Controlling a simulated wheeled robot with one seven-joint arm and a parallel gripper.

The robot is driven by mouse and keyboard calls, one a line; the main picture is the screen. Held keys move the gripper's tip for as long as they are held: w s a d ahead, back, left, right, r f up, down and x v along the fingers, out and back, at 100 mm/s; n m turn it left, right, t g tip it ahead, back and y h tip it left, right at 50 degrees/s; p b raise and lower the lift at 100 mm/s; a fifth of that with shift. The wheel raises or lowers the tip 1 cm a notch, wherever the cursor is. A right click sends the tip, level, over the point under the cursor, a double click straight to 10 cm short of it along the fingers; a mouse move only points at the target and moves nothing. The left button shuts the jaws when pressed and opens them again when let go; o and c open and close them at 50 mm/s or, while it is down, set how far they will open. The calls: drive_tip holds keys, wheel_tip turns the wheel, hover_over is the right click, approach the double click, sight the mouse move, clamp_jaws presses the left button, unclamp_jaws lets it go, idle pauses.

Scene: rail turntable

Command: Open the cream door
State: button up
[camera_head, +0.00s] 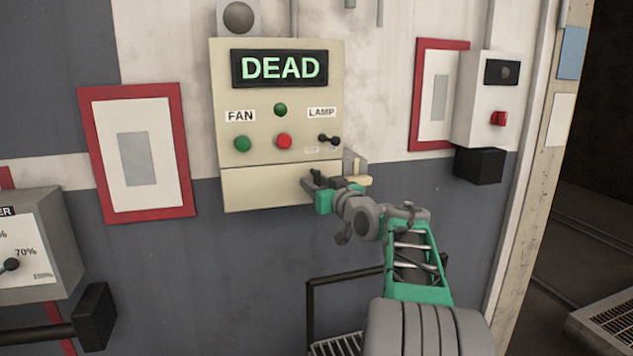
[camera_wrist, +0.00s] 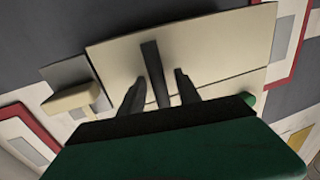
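The cream door (camera_head: 255,188) is the plain lower panel of the cream control box, flush below the button area; it looks closed. It fills the middle of the wrist view (camera_wrist: 215,45). A dark bar (camera_wrist: 155,75), apparently its handle, stands out from the panel. My gripper (camera_head: 316,182) is at the door's right end. In the wrist view my gripper (camera_wrist: 158,92) is open, one finger on each side of the bar, with gaps showing between. Contact is not visible. In the head view the gripper hides most of the bar.
A cream knob on a grey bracket (camera_head: 355,179) sits close to my gripper's right. Above the door are green and red buttons, a lamp switch and a display reading DEAD (camera_head: 280,68). A red-switch box (camera_head: 487,100) is at right. A dark rail (camera_head: 345,276) is below.

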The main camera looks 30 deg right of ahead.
drive_tip(key=shift+c, duration=0.3)
clamp_jaws()
idle(1.1)
